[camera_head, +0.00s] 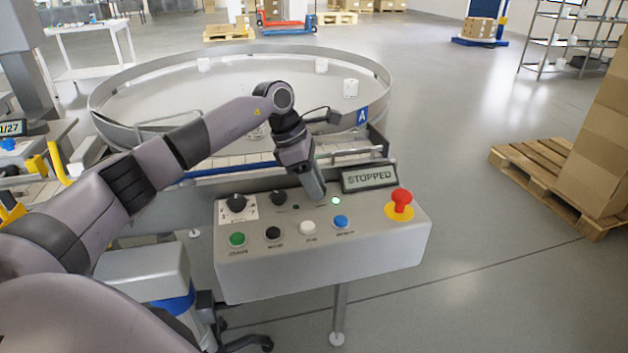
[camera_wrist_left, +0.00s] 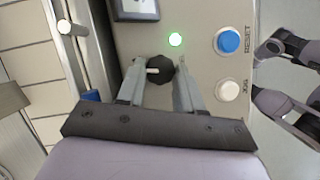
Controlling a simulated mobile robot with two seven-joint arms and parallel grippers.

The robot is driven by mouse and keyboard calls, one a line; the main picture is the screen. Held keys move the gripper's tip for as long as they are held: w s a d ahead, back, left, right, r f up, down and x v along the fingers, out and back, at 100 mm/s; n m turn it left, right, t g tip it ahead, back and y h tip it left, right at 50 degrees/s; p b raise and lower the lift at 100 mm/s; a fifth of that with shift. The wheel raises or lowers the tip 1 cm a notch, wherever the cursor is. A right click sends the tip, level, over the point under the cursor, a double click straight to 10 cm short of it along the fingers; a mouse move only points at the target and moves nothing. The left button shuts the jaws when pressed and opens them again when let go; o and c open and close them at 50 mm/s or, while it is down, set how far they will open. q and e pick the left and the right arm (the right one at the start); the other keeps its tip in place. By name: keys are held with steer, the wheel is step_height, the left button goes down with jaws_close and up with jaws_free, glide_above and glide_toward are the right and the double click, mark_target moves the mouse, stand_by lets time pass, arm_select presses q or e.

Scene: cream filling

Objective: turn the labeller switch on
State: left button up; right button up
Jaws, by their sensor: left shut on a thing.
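The grey control panel (camera_head: 290,268) stands in front of me. My left gripper (camera_head: 319,198) reaches down onto it, left of a lit green lamp (camera_head: 336,201). In the left wrist view, the gripper (camera_wrist_left: 161,72) is shut on a black rotary knob (camera_wrist_left: 160,66), a fingertip on each side. A white pointer mark on the knob points left in that view. In the head view the gripper hides this knob. Two other black knobs, one (camera_head: 236,203) and another (camera_head: 278,198), sit to its left. My right gripper is not seen in the head view.
A display (camera_head: 370,177) reads STOPPED. A red emergency button (camera_head: 401,199) stands at the panel's right. Green (camera_head: 237,239), black (camera_head: 273,233), white (camera_head: 308,227) and blue (camera_head: 341,221) buttons line the front. A round turntable (camera_head: 240,70) stands behind.

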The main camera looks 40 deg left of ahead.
mark_target(303, 193)
arm_select(q)
steer(key=shift+w+m+g, duration=0.15)
steer(key=shift+m+g, duration=0.55)
steer(key=shift+m, duration=1.2)
steer(key=shift+h, duration=0.3)
steer(key=o, duration=1)
steer(key=shift+o, duration=0.2)
steer(key=shift+a, duration=0.1)
steer(key=v, duration=0.7)
steer(key=shift+r, duration=0.1)
